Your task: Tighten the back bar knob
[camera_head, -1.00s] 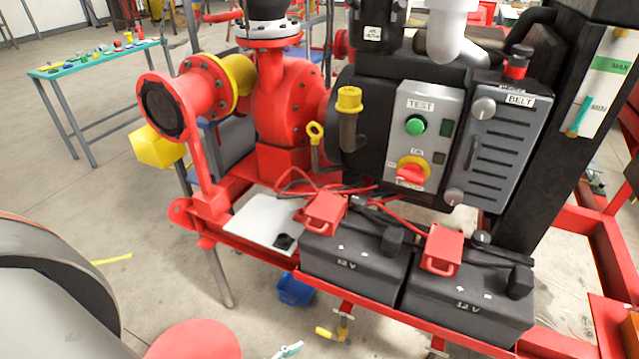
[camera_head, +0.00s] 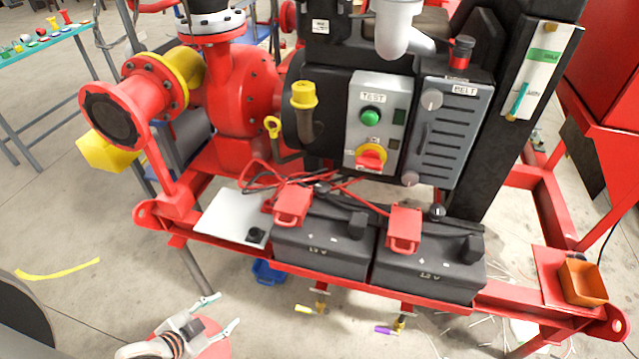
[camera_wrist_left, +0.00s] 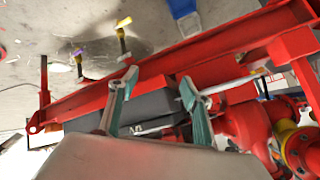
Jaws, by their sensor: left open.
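Two black batteries stand side by side on the red skid frame, each with a red clamp cover. A dark bar (camera_head: 368,208) runs along their tops, partly hidden by cables and covers. One black knob (camera_head: 437,211) stands near its right part, and another dark knob (camera_head: 321,188) is near its left end. I cannot tell how tight either is. My left gripper (camera_head: 219,314) is open and empty, low in front of the skid, apart from the batteries. In the left wrist view its fingers (camera_wrist_left: 157,82) are spread before a battery side and the red rail. My right gripper is not in view.
The control panel (camera_head: 378,122) and grey belt guard (camera_head: 450,132) rise behind the batteries. Red cables (camera_head: 262,180) lie at the left battery. An orange bin (camera_head: 582,282) sits at right.

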